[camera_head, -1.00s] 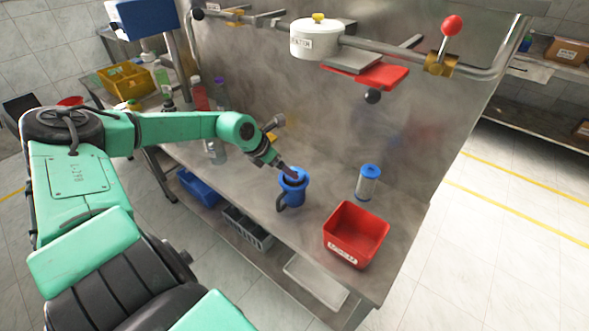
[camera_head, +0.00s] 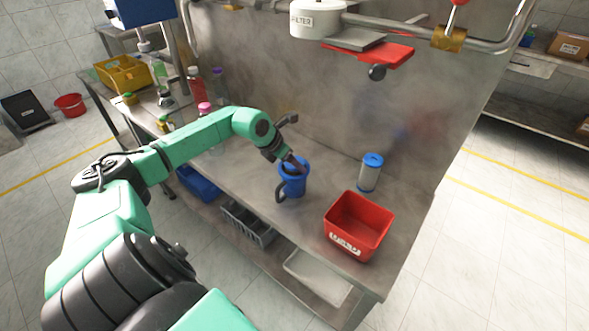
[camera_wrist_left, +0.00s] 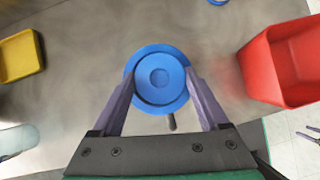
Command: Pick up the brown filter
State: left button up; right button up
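I see no plainly brown filter in either view. A blue jug (camera_head: 292,184) with a dark handle stands on the metal bench. The wrist view looks down on its round top (camera_wrist_left: 133,85), with a blue disc (camera_wrist_left: 160,77) in the middle; what lies beneath the disc is hidden. A filter cartridge (camera_head: 369,175) with a blue cap and pale body stands upright farther right. My left gripper (camera_head: 297,165) is at the jug's top. In the wrist view its fingers (camera_wrist_left: 160,75) are spread on both sides of the blue top; contact is unclear.
A red bin (camera_head: 345,243) stands near the bench's right front edge. A white pot labelled FILTER (camera_head: 316,20) and a red plate (camera_head: 385,56) hang above on a pipe rack. Bottles (camera_head: 195,87) and a yellow bin (camera_head: 124,76) are to the left. The bench's back wall limits reach behind.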

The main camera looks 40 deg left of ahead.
pick_arm(q)
grip_shut()
jog(key=shift+r, duration=0.15)
